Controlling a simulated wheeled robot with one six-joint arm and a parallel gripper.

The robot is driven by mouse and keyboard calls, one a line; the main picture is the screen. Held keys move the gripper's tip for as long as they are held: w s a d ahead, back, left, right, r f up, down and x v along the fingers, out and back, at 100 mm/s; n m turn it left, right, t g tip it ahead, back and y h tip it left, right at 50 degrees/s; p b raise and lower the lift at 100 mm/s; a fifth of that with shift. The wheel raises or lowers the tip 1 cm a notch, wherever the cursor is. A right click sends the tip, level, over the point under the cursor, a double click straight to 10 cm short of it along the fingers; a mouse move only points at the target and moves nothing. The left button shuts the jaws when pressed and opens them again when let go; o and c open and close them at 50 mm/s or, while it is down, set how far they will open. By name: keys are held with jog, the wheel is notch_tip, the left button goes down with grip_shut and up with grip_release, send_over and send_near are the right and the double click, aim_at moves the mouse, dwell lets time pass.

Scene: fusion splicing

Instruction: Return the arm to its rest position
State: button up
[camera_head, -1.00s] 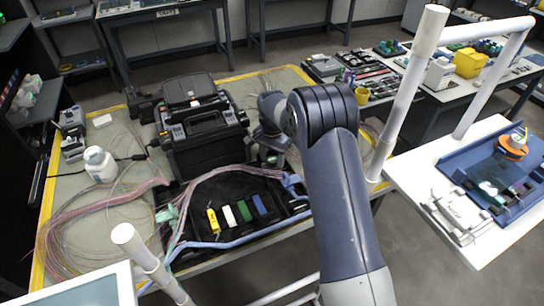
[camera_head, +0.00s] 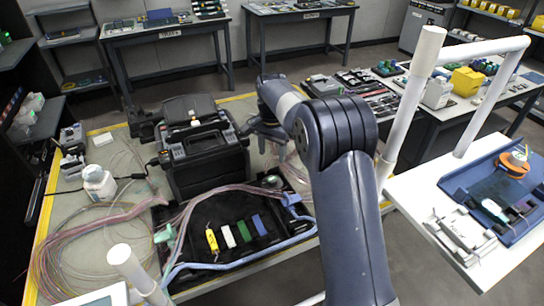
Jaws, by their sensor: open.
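My arm (camera_head: 345,205) rises from the bottom of the head view, bends at a blue-grey elbow joint and reaches back and left over the workbench. My gripper (camera_head: 281,156) points down at the end of the wrist, just right of the black fusion splicer (camera_head: 205,150). It appears open, with nothing visible in it. Its fingertips are small and partly hidden, and I cannot tell how high they are above the bench.
A black tray (camera_head: 205,267) with yellow, white, green and blue pieces lies in front of the splicer, with fibre bundles around it. A white bottle (camera_head: 98,182) stands left. White posts (camera_head: 410,110) and a side table with a blue tray (camera_head: 465,180) are on the right.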

aim_at(272, 178)
jog(key=shift+f, duration=0.1)
notch_tip(272, 178, down, 11)
jog(key=shift+r+p, duration=0.1)
jog(key=shift+p, duration=0.3)
jog(key=shift+n, duration=0.3)
jog(key=shift+r, duration=0.1)
